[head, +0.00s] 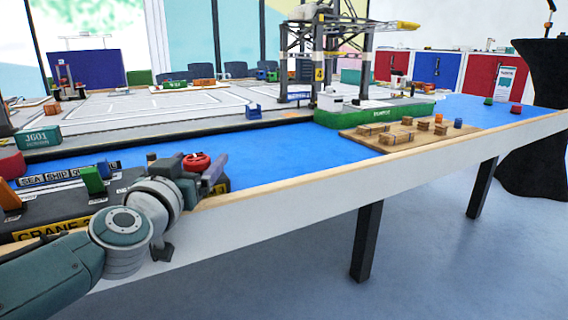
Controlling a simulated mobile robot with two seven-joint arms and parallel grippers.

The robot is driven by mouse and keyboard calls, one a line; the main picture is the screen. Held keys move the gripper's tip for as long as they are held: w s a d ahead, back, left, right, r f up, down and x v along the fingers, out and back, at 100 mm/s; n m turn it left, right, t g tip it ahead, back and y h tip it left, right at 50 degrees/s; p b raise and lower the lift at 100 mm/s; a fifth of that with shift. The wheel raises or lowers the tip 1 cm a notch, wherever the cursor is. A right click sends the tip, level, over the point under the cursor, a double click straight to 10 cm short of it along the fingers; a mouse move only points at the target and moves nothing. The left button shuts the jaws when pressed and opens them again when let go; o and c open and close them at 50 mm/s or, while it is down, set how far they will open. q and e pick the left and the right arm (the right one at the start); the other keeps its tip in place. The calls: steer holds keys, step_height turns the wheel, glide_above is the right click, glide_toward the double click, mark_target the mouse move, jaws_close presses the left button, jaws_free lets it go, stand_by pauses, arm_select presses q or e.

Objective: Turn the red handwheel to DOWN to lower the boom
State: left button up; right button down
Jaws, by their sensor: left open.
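The red handwheel (197,160) stands on the dark control box (66,207) at the lower left, with part of it hidden behind my gripper. My left gripper (214,173) is at the wheel's right front side, its fingers close to the rim. It is open; whether it touches the wheel I cannot tell. The wheel's UP and DOWN marks do not show. The gantry crane (318,72) with a yellow "4" sign stands at the back centre, its boom (392,25) reaching right with a yellow tip. My right gripper is not in view.
A green lever (93,179) and an orange lever (9,194) stand on the control box, left of the wheel. A green ship (376,114) and a brown pallet area with crates (405,134) lie on the blue water surface (270,152). The table's front edge (330,165) runs right.

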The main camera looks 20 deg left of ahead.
arm_select(q)
steer(key=c, duration=1.4)
steer(key=shift+d+r+n+g+y+p, duration=0.15)
steer(key=shift+n+g+y+p, duration=0.5)
steer(key=shift+n+y, duration=0.5)
steer(key=shift+f+n+g+y, duration=0.2)
steer(key=shift+n+g+y, duration=0.4)
steer(key=shift+y, duration=0.65)
steer(key=shift+f+n+g+y+b, duration=0.1)
steer(key=shift+n+g+y+b, duration=0.25)
steer(key=shift+n+y, duration=0.25)
steer(key=n+g+y+b, duration=0.2)
steer(key=g+b, duration=0.1)
steer(key=b, duration=0.3)
steer(key=n+g+y+b, duration=0.3)
steer(key=g+b, duration=0.1)
steer(key=b, duration=0.3)
steer(key=shift+f+n+y, duration=0.2)
steer(key=shift+n+y, duration=0.1)
steer(key=shift+n, duration=0.05)
steer(key=shift+r+n+g+b, duration=0.35)
steer(key=shift+g+b, duration=0.35)
steer(key=shift+b, duration=0.3)
